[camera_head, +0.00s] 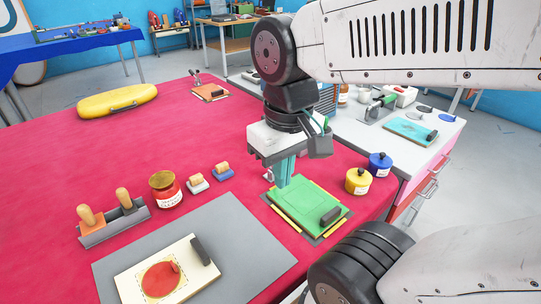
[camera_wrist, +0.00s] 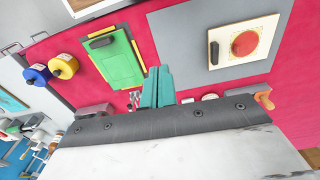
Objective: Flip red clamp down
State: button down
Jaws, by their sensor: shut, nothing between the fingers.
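My gripper (camera_head: 284,181) points down just behind the green board (camera_head: 308,207), with its teal fingers together and nothing between them. In the wrist view the closed fingers (camera_wrist: 154,73) show beside the green board (camera_wrist: 117,60). A small clamp-like piece (camera_wrist: 133,99) shows close to the fingers in the wrist view; its colour and lever position are hard to tell. At the far edge of the red table, a clamp with a raised lever (camera_head: 196,77) stands by an orange-red board (camera_head: 210,92); the clamp's colour is too small to tell.
A cream board with a red disc (camera_head: 162,279) lies on a grey mat (camera_head: 243,239) in front. A red jar (camera_head: 165,190), stamps (camera_head: 196,182) and yellow (camera_head: 358,181) and blue (camera_head: 380,164) pots stand around. A yellow case (camera_head: 117,101) lies at the back left. The table's middle left is clear.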

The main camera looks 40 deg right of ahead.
jog(key=w+d+f, duration=0.1)
jog(key=w+d, duration=0.4)
jog(key=w, duration=0.5)
jog(key=w+d+f+g, duration=0.1)
jog(key=w+d, duration=0.5)
jog(key=w, duration=0.3)
jog(key=w+d+f+g, duration=0.1)
jog(key=w+d, duration=0.4)
jog(key=w, duration=0.5)
jog(key=shift+w+d+f, duration=0.3)
jog(key=shift+f, duration=0.3)
jog(key=shift+f, duration=0.1)
jog(key=f, duration=0.3)
jog(key=s+f, duration=0.1)
jog(key=f, duration=0.5)
jog(key=shift+s+f, duration=0.35)
jog(key=shift+f, duration=0.05)
jog(key=s, duration=0.2)
jog(key=shift+s, duration=0.3)
jog(key=shift+s+f, duration=0.15)
jog(key=shift+s, duration=0.5)
jog(key=shift+s, duration=0.1)
